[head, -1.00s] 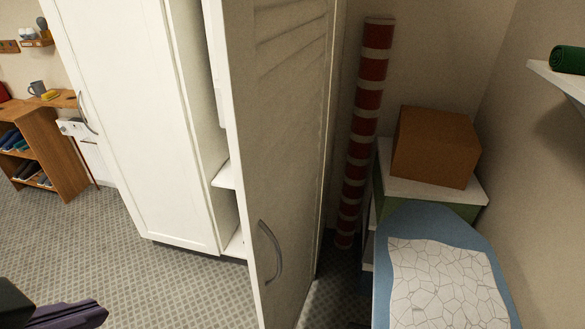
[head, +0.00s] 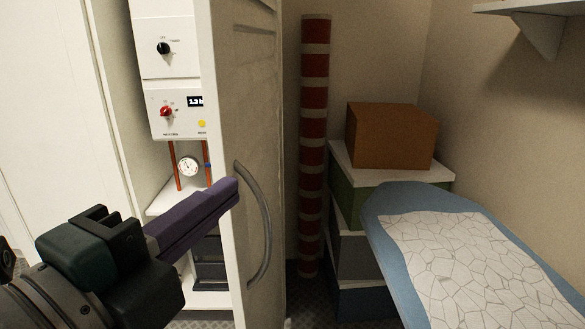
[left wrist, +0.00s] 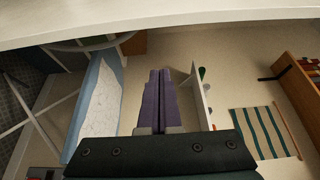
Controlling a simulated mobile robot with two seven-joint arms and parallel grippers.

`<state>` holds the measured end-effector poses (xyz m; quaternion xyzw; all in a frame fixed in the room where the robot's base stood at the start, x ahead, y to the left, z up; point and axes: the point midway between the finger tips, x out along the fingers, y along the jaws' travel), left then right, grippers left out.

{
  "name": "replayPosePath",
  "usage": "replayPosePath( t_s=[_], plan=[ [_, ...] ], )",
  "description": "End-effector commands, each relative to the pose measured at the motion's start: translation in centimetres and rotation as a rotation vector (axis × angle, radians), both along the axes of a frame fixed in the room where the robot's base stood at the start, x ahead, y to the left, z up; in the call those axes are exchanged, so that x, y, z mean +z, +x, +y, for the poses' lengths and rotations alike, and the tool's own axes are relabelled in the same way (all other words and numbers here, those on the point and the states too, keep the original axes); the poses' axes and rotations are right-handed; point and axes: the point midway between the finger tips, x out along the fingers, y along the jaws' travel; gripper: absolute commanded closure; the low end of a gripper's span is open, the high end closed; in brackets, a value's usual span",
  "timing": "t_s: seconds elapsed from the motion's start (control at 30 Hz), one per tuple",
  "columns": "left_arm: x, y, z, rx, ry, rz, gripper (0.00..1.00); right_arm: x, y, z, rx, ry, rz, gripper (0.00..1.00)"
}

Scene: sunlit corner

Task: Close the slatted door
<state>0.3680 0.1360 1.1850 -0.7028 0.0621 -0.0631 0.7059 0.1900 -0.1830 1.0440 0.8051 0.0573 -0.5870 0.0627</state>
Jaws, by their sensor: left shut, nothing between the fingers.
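The slatted door (head: 262,100) stands open in the head view, swung out from the white cabinet, with its face turned to the right. A curved grey handle (head: 264,225) is on that face, low down. My left gripper (head: 236,190) is shut and empty. Its purple fingers overlap the door's near edge beside the handle; I cannot tell whether they touch. In the left wrist view my left gripper (left wrist: 160,75) points towards a pale band across the top, which looks like the door (left wrist: 190,18). My right gripper is not in view.
Inside the cabinet are a white control unit (head: 175,110), a gauge (head: 188,166) and copper pipes. Right of the door stand a red-and-white striped roll (head: 313,130), a brown box (head: 390,136) on stacked crates, and a blue-edged ironing board (head: 385,215). A wall shelf (head: 535,8) is above.

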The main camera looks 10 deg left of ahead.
Motion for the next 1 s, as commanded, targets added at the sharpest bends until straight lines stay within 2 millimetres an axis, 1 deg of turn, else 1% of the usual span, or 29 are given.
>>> replayPosePath(
  t_s=[0.03,0.2,0.43,0.53,0.7,0.83,1.0],
  plan=[
    [0.4,0.8,-0.2,0.000,-0.002,-0.003,1.00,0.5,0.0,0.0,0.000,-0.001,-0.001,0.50],
    [0.5,4.2,-0.7,0.001,-0.002,-0.003,1.00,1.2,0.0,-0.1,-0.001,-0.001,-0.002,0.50],
    [0.3,8.8,-1.5,0.002,-0.004,0.000,1.00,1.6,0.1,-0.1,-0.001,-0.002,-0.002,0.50],
    [0.3,8.3,0.3,0.004,0.002,0.005,1.00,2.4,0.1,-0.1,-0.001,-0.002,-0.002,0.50],
    [0.2,8.0,2.0,0.002,-0.002,0.003,1.00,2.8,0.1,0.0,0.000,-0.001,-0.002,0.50],
    [0.1,7.9,2.5,0.003,-0.003,0.002,1.00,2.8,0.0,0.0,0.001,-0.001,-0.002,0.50],
    [0.1,7.9,2.5,0.002,-0.004,0.003,1.00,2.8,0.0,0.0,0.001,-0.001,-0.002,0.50]
  ],
)
